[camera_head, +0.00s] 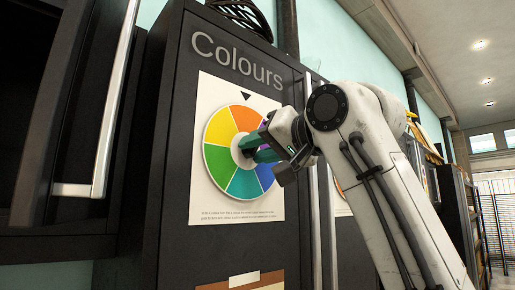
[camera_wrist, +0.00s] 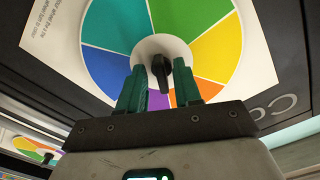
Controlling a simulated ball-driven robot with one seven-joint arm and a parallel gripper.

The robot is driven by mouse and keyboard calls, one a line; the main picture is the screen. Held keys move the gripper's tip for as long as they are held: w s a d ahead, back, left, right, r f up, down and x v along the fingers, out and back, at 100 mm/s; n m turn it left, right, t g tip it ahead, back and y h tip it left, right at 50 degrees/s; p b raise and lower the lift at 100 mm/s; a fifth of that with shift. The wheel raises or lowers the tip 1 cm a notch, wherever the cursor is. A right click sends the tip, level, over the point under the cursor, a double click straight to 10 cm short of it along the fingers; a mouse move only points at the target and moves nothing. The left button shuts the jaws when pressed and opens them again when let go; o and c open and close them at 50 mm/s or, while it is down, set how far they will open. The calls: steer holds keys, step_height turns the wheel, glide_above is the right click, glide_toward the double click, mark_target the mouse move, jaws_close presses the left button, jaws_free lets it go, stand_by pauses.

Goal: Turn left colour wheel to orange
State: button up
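The left colour wheel (camera_head: 222,165) is a disc of coloured wedges on a white sheet on the dark cabinet door. A black triangle marker (camera_head: 246,96) sits above its rim, and the orange wedge (camera_head: 246,118) appears to lie under it. Yellow is at upper left, green at lower left, teal at the bottom. My gripper (camera_head: 258,152) reaches the wheel's centre from the right and hides part of its right side. In the wrist view, my gripper's green fingers (camera_wrist: 160,85) stand apart on either side of the black knob (camera_wrist: 160,72); contact is unclear.
A second colour wheel (camera_wrist: 35,150) shows at lower left in the wrist view. A dark cabinet with a long metal handle (camera_head: 115,110) stands at left in the head view. Another metal handle (camera_head: 315,215) runs beside the sheet. A brown panel with paper (camera_head: 244,280) lies below.

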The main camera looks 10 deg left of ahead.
steer(key=shift+s, duration=0.1)
steer(key=b+v, duration=0.3)
steer(key=v, duration=0.7)
steer(key=shift+s+d, duration=0.2)
steer(key=shift+d, duration=0.05)
stand_by(0.3)
